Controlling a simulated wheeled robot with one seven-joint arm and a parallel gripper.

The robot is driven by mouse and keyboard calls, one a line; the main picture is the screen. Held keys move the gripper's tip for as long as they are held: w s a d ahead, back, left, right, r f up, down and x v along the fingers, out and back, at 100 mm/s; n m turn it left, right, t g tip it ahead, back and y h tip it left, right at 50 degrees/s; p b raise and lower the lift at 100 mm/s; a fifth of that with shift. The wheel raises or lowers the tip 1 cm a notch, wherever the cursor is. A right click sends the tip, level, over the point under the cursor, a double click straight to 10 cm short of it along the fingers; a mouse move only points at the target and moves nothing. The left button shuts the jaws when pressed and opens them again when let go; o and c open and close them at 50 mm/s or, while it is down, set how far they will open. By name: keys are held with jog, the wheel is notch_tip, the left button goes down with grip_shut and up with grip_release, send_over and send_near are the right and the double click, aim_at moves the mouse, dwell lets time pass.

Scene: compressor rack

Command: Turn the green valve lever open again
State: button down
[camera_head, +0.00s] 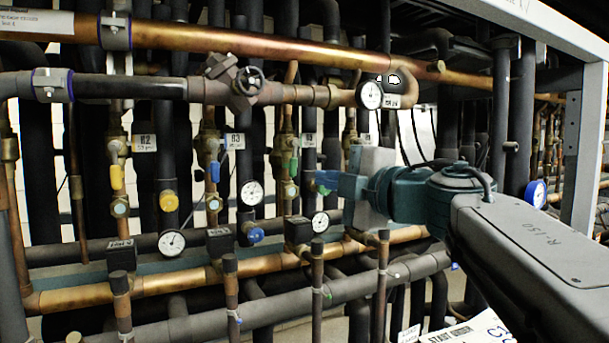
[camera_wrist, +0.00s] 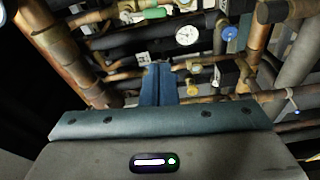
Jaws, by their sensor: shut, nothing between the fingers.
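The green valve lever (camera_head: 293,166) is on a vertical copper and brass line in the middle of the rack. It appears upright, along its pipe, in the head view. A green handle also shows at the top edge of the wrist view (camera_wrist: 155,13). My gripper (camera_head: 322,182) is just right of the lever in the head view, apart from it as far as I can tell. Its blue fingers (camera_wrist: 158,68) are shut together and empty, pointing into the rack. The exact depth gap to the lever is unclear.
A yellow lever (camera_head: 117,177) and a blue lever (camera_head: 215,171) sit on parallel lines to the left. A round gauge (camera_head: 251,193) and a black box (camera_head: 299,229) are close by. A thick copper pipe (camera_head: 250,43) crosses above. A metal frame post (camera_head: 585,150) stands right.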

aim_at(295, 172)
jog(key=w+d+p+x, duration=0.1)
jog(key=d+p+x, duration=0.1)
jog(key=x, duration=0.9)
jog(key=shift+w, duration=0.5)
jog(key=shift+d+f, duration=0.1)
